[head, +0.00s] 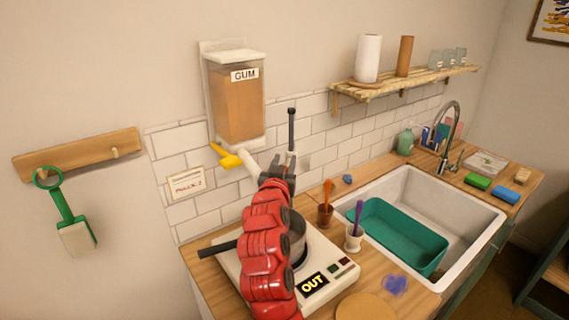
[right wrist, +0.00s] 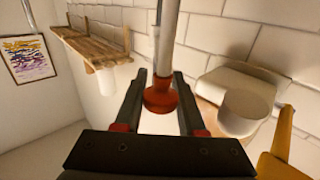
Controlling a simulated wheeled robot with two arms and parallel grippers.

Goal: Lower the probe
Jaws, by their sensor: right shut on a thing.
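The probe (head: 291,130) is a thin upright rod with a dark top; it stands in front of the tiled wall, above the hot plate (head: 325,260). My right gripper (head: 280,170) is shut on it. In the right wrist view, the probe's red collar (right wrist: 160,97) and grey rod sit between the fingers of my right gripper (right wrist: 161,88). A grey pot (head: 297,236) with a dark handle stands on the hot plate, partly hidden by my red right arm. The plate's display reads OUT. The probe's lower end is hidden. My left gripper is not in view.
A gum dispenser (head: 237,100) with a yellow lever (head: 226,157) hangs just left of the probe. Right of the plate stand two small cups (head: 325,217) with spoons, then a sink (head: 460,215) with a green tub. A wooden shelf (head: 410,84) is at upper right.

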